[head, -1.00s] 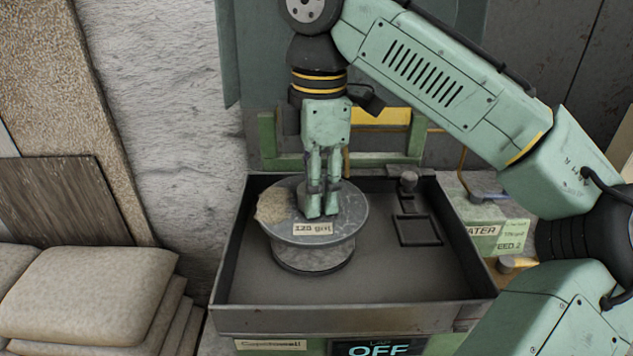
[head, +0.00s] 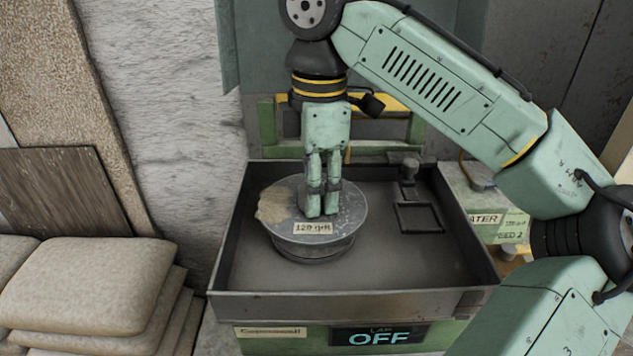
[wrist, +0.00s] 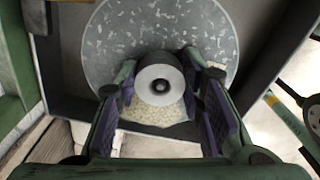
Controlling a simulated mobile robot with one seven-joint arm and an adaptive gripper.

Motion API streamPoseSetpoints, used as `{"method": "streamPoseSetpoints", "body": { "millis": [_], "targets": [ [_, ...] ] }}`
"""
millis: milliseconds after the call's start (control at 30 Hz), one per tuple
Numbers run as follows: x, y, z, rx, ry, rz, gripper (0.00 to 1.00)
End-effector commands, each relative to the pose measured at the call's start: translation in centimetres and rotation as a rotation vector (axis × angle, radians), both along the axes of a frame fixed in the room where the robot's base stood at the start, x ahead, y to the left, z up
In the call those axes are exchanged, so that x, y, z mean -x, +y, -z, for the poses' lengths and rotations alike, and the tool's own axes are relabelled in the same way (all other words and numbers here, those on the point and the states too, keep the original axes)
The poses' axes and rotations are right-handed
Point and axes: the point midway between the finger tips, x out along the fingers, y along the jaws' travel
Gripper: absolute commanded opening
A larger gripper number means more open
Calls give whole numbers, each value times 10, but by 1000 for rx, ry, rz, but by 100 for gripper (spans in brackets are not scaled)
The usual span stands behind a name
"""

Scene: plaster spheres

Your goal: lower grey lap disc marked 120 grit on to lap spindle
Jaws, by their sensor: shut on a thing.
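The grey lap disc (head: 345,212) hangs or rests level in the machine's tray, with its "120 grit" label facing me and a rough beige patch at its left edge. My gripper (head: 321,208) points straight down at the disc's middle, shut on its central hub. The wrist view shows the hub as a pale round knob with a dark centre (wrist: 160,86) between my fingers, and the speckled disc (wrist: 160,35) around it. A round grey platform (head: 313,254) shows just under the disc. The lap spindle is hidden beneath the disc, so I cannot tell whether they touch.
The dark square tray (head: 240,275) has raised walls around the disc. A small square frame (head: 418,217) and a short post (head: 409,175) stand at its right. The display (head: 379,338) below reads "OFF". Beige sacks (head: 85,285) are stacked at the left.

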Motion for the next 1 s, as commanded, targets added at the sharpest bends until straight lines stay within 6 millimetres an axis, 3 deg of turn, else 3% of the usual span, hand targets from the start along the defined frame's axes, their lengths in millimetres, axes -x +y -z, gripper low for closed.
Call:
{"method": "streamPoseSetpoints", "body": {
  "millis": [1000],
  "targets": [
    [0,0,25,-1,0,0,0]
  ]
}}
